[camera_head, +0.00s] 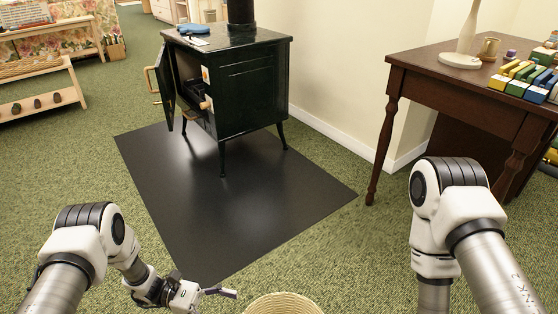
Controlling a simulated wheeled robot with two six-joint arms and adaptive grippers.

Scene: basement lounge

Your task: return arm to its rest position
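My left arm (85,245) comes in from the lower left, and its forearm runs down to the right. The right gripper is out of view.
A dark green stove (252,88) with its door open stands on the black mat (270,205). A wooden table (440,72) with a lamp, mug and colored blocks is at right. The woven basket (284,304) is at bottom centre. A low wooden shelf (40,104) is at left.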

